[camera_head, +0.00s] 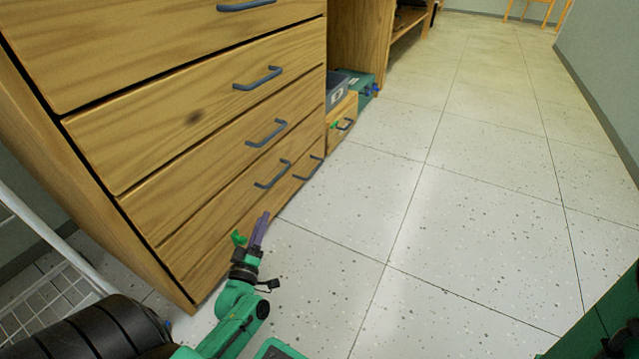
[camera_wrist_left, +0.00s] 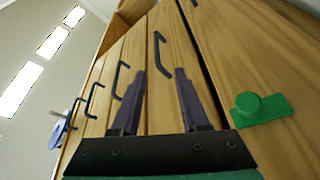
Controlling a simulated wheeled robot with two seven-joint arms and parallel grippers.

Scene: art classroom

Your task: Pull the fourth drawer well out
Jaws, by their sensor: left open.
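A wooden chest of drawers (camera_head: 190,118) fills the left of the head view, with one dark bar handle per drawer front. Its top is cut off, so I cannot count the drawers from the top. The fourth handle down in view (camera_head: 272,174) sits low on the front. All drawers look closed. My left gripper (camera_head: 264,214) is low, in front of the lower drawer fronts and below that handle. In the left wrist view, its purple fingers (camera_wrist_left: 160,75) are apart and empty. A handle (camera_wrist_left: 160,52) shows ahead between the fingertips, apparently untouched. My right gripper is not in view.
A wooden box (camera_head: 341,124), a grey bin and a teal box stand beyond the chest. A white wire rack (camera_head: 50,290) is at the lower left. A green knobbed piece (camera_wrist_left: 262,107) shows beside the fingers. The speckled floor (camera_head: 430,190) is clear to the right.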

